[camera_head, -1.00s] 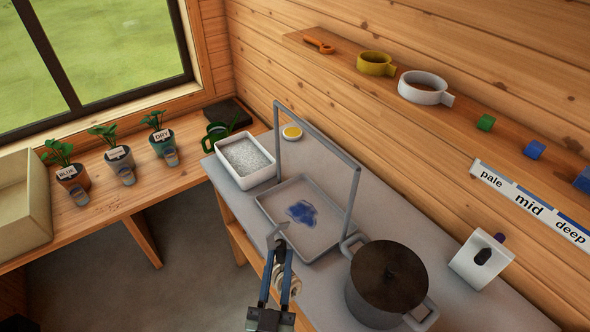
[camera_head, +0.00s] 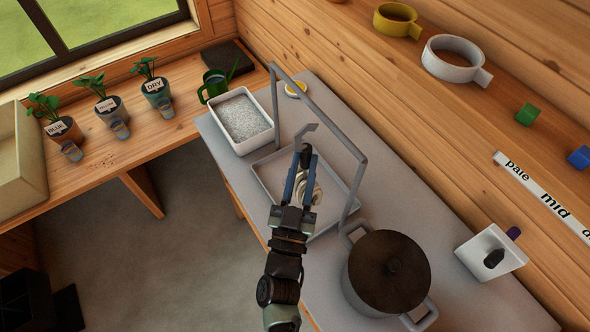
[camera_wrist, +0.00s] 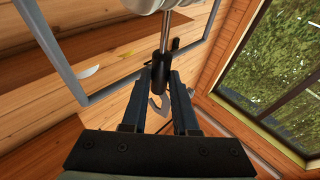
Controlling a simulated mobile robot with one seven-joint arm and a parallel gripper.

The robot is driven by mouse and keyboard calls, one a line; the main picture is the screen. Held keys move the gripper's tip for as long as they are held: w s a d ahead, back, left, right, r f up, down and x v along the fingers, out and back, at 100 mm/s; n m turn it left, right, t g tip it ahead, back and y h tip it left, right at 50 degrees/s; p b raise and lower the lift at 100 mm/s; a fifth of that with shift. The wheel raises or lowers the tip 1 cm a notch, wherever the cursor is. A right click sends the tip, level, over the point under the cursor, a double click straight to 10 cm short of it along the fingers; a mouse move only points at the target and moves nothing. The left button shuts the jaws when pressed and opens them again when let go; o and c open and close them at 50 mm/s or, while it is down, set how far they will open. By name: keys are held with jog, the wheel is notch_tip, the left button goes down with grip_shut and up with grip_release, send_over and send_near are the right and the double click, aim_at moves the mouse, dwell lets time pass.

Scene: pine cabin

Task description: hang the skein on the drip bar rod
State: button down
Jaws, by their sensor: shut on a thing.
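My gripper (camera_head: 304,168) is shut on the black handle (camera_wrist: 160,72) of a hooked tool. The tool's grey hook (camera_head: 308,130) sticks out beyond the fingers. A pale, coiled skein (camera_head: 314,196) shows beside and below the fingers, over the tray; the pale thing at the top edge of the wrist view (camera_wrist: 150,5) looks like it. How it sits on the tool is partly hidden. The drip bar rod (camera_head: 328,114) is the top of a grey frame over the tray (camera_head: 262,172). In the head view the hook is left of the rod; I cannot tell the gap.
A white block with a dark peg (camera_head: 490,252) is at the right. Potted plants line the window bench.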

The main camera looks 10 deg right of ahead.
jog(key=w+d+f+b, duration=0.2)
jog(key=d+b, duration=0.2)
jog(key=d, duration=0.1)
jog(key=shift+d+b, duration=0.25)
jog(key=shift+b, duration=0.15)
dwell(0.3)
jog(key=c, duration=0.6)
grip_release()
